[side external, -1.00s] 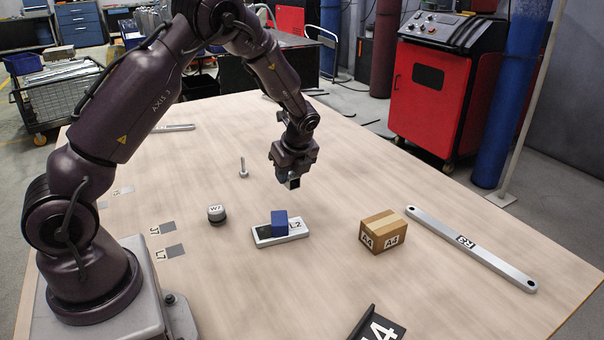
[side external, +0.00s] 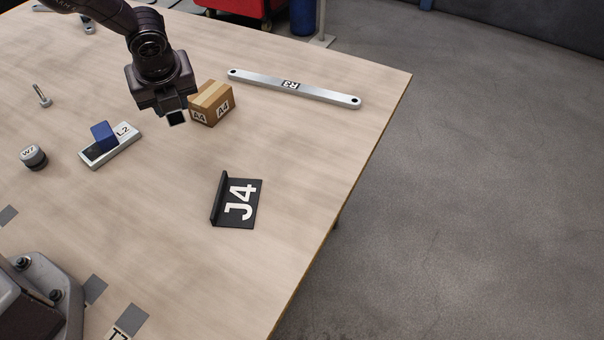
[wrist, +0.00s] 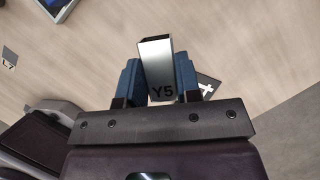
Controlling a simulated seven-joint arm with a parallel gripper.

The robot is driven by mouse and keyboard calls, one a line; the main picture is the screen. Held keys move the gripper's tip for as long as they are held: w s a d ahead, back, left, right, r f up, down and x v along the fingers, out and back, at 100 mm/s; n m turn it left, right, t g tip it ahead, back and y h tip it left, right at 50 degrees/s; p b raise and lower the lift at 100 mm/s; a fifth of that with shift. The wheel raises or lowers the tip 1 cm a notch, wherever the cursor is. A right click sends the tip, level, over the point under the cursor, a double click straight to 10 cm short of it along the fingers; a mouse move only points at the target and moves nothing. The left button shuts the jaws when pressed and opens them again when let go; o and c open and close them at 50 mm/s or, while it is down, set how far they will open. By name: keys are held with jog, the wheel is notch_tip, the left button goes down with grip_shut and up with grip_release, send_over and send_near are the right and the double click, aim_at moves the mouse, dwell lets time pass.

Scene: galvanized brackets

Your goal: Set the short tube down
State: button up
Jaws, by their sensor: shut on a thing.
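The short tube is a square silver-grey hollow piece marked Y5 (wrist: 157,80). My gripper (wrist: 158,72) is shut on it, with a blue finger pad on each side and its open end pointing away from the wrist. In the side view my gripper (side external: 176,108) hangs over the table just left of the cardboard box, and the tube's dark open end (side external: 176,118) shows below it. The tube appears to be above the tabletop; I cannot tell the exact gap.
The box A4 (side external: 211,104) is close to my gripper. A plate L2 (side external: 123,139) carries a blue block (side external: 104,135). A black bracket J4 (side external: 238,202), a long bar R3 (side external: 325,92) and a knob W7 (side external: 34,158) lie around. Bare table lies between L2 and J4.

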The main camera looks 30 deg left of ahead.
jog(key=s+d+m+t+h, duration=0.3)
jog(key=d+m, duration=0.6)
jog(key=d, duration=0.8)
jog(key=m+g, duration=0.1)
jog(key=m, duration=0.1)
send_over(317, 174)
jog(key=s, duration=0.2)
jog(key=shift+h, duration=0.4)
notch_tip(317, 174, down, 9)
jog(key=shift+w+f, duration=0.1)
jog(key=shift+f, duration=0.05)
jog(key=shift+w+f, duration=0.1)
jog(key=shift+f, duration=0.05)
jog(key=shift+w+d+f, duration=0.1)
jog(key=shift+w+f, duration=0.05)
jog(key=shift+f, duration=1.5)
jog(key=shift+f, duration=0.15)
jog(key=o, duration=0.9)
jog(key=shift+o, duration=0.2)
